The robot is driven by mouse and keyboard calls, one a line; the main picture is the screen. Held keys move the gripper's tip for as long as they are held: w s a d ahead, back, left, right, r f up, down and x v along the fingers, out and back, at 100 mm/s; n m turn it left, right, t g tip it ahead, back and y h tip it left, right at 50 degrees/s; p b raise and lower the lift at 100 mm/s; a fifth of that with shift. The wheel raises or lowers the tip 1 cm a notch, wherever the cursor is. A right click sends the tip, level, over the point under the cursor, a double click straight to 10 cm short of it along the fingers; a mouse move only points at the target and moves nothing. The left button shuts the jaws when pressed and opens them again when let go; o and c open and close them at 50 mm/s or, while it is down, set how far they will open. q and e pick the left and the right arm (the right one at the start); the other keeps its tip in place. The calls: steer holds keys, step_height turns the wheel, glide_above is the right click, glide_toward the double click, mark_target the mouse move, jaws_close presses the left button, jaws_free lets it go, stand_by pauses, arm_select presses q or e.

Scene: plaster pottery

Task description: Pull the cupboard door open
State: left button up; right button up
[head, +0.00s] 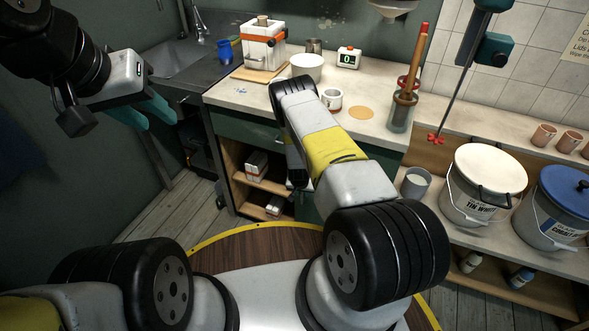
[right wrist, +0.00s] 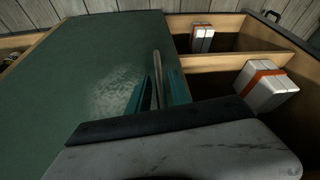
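The green cupboard door (right wrist: 95,70) fills the left of the right wrist view. In the head view it is mostly hidden behind my right arm. Its grey bar handle (right wrist: 157,78) stands out near the door's edge. My right gripper (right wrist: 160,88) has its teal fingers close together on either side of the handle and looks shut on it. The door looks flush or nearly flush with the cupboard front; I cannot tell whether it is slightly ajar. My left gripper (head: 148,113) is in the air at the left, fingers apart and empty.
Open shelves (head: 257,178) beside the door hold white boxes with orange bands (right wrist: 265,85). The counter above carries a white bowl (head: 307,67), a mug (head: 331,99) and a timer (head: 349,57). Buckets (head: 486,185) stand at the right. Plank floor (head: 170,210) is free at the left.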

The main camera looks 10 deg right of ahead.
jaws_close()
stand_by(1.2)
